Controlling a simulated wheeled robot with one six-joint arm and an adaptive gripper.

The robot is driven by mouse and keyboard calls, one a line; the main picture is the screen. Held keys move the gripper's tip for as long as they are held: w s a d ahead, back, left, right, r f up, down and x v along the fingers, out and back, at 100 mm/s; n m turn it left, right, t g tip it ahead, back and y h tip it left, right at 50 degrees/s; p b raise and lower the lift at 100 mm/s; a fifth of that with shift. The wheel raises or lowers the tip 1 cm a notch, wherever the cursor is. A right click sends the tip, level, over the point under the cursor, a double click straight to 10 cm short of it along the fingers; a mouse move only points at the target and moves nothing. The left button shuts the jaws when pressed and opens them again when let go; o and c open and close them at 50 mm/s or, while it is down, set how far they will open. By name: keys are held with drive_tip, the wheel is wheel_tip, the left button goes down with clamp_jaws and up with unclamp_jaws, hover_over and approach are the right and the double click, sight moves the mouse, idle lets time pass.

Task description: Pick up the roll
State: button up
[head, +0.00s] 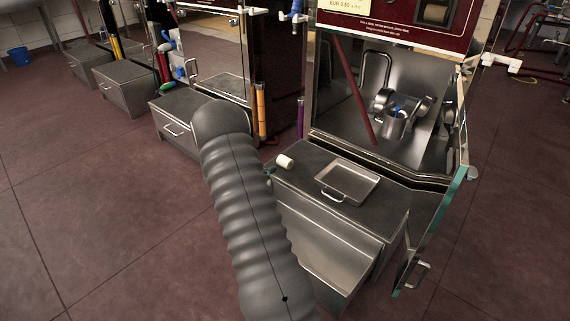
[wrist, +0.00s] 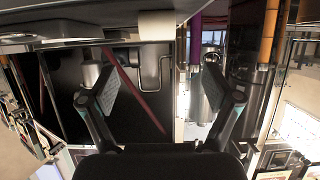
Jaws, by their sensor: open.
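The roll (head: 285,161), a small white cylinder, lies on its side near the left edge of the dark top of a metal cabinet (head: 310,168) in the head view. It also shows at the top of the wrist view (wrist: 157,25), where the scene appears upside down. My gripper (wrist: 160,76) is open, with its two fingers spread apart and nothing between them. The roll lies beyond the fingertips, roughly midway between them sideways, and does not touch them. In the head view my arm hides most of the gripper.
A shallow metal tray (head: 374,192) with a handle lies right of the roll on the same top. Behind stands an open glass-fronted compartment with a metal container (head: 394,124). Its glass door (head: 432,230) stands open at the right. Open floor (head: 110,220) lies to the left.

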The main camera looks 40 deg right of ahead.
sight(282, 162)
drive_tip(key=x, duration=0.8)
drive_tip(key=shift+d+b, duration=0.15)
drive_tip(key=shift+b, duration=0.25)
drive_tip(key=shift+s+f+b+x, duration=0.1)
drive_tip(key=shift+f+b+x, duration=0.1)
drive_tip(key=shift+x, duration=1.1)
drive_tip(key=shift+s+f+b+x, duration=0.1)
drive_tip(key=shift+b+x, duration=0.1)
drive_tip(key=shift+x, duration=1.15)
drive_tip(key=c, duration=1.3)
